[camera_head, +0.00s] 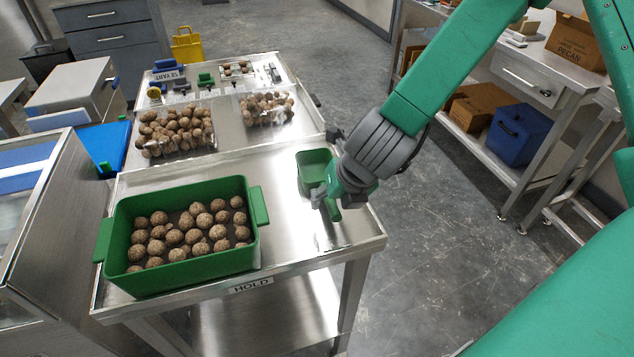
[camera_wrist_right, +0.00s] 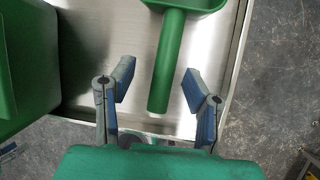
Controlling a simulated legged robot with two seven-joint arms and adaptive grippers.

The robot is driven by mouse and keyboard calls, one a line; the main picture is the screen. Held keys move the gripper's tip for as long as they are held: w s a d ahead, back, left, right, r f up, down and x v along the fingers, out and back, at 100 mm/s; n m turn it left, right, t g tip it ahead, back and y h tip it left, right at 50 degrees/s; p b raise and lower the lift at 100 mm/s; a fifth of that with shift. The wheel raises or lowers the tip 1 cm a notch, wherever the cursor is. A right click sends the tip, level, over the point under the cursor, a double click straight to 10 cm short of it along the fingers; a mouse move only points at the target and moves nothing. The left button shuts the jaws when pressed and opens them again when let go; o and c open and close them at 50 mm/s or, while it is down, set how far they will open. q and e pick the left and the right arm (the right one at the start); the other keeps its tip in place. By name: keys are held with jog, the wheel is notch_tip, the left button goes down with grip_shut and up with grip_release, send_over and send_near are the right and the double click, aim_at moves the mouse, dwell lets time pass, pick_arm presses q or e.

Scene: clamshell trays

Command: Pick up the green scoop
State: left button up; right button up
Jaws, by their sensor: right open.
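The green scoop (camera_head: 313,163) lies on the steel cart top, right of the green bin, with its bowl toward the back and its handle toward the front edge. In the right wrist view the scoop's handle (camera_wrist_right: 168,60) runs down between the two spread fingers. My right gripper (camera_head: 327,203) is open at the handle, and it also shows in the wrist view (camera_wrist_right: 160,85), with a visible gap on both sides of the handle. In the head view the gripper and wrist partly cover the scoop. My left gripper is not in view.
A green bin (camera_head: 205,270) of round brown nuts stands left of the scoop. Behind are clear trays of nuts (camera_head: 176,131) and (camera_head: 265,108). The cart's edge (camera_head: 368,238) is close on the right. A bench (camera_head: 528,80) with boxes stands farther right.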

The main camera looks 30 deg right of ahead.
jog(key=shift+w+d+f, duration=0.1)
jog(key=shift+w+f, duration=0.1)
jog(key=shift+f, duration=0.2)
jog(key=shift+w+d+f, duration=0.1)
jog(key=shift+w+f, duration=0.05)
jog(key=shift+f, duration=0.25)
jog(key=shift+w+d+f, duration=0.2)
jog(key=shift+d+f, duration=0.1)
jog(key=shift+f, duration=0.05)
jog(key=shift+s+a+r, duration=0.1)
jog(key=shift+a, duration=0.2)
jog(key=c, duration=0.7)
jog(key=shift+a, duration=0.15)
grip_shut()
jog(key=shift+a, duration=0.1)
jog(key=shift+r, duration=0.2)
notch_tip(320, 180, up, 9)
jog(key=shift+f+p, duration=0.1)
jog(key=shift+p, duration=1.1)
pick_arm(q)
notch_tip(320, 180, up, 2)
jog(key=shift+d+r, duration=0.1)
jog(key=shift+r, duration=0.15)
pick_arm(e)
jog(key=shift+r, duration=0.5)
